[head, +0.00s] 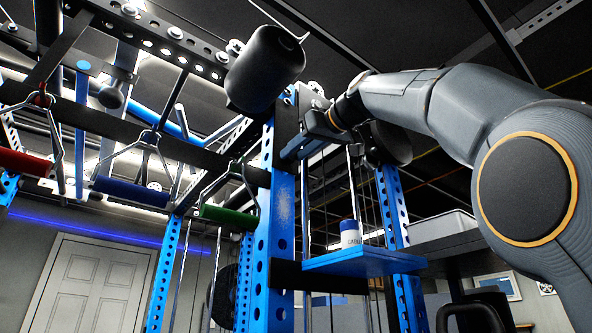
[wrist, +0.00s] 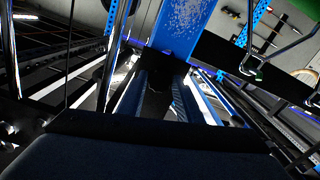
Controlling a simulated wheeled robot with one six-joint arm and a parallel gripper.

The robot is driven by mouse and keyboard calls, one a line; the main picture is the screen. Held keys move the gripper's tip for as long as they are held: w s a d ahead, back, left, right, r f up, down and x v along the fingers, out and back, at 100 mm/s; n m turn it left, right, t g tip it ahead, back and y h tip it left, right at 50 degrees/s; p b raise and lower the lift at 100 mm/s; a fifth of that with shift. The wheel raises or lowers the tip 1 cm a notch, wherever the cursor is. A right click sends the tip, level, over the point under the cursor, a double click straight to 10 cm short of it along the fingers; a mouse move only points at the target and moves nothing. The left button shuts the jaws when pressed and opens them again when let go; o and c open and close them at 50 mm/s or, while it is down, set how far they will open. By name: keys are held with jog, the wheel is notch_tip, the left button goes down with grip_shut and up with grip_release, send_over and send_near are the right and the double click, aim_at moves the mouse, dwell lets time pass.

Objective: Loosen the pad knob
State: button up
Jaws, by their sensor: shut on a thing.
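A thick black roller pad (head: 265,68) sticks out near the top of a blue perforated upright (head: 284,215). My arm reaches in from the right, and my gripper (head: 303,143) is at the upright, just below and right of the pad. In the wrist view, my gripper's two dark fingers (wrist: 160,88) point at the blue upright (wrist: 185,28) and are shut on a small dark thing between them, at the place of the pad knob. The knob is mostly hidden by the fingers and by shadow, so its turn cannot be seen.
A blue shelf (head: 365,262) with a small white, blue-capped container (head: 350,234) is below my gripper. Handles with red, blue and green (head: 226,215) grips hang at the left. Cables and another blue upright (head: 392,205) stand close behind.

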jog(key=shift+f+n, duration=0.1)
jog(key=shift+n, duration=0.2)
jog(key=o, duration=1)
jog(key=shift+o, duration=0.2)
jog(key=b+v, duration=0.2)
jog(key=v, duration=0.6)
jog(key=shift+b, duration=0.3)
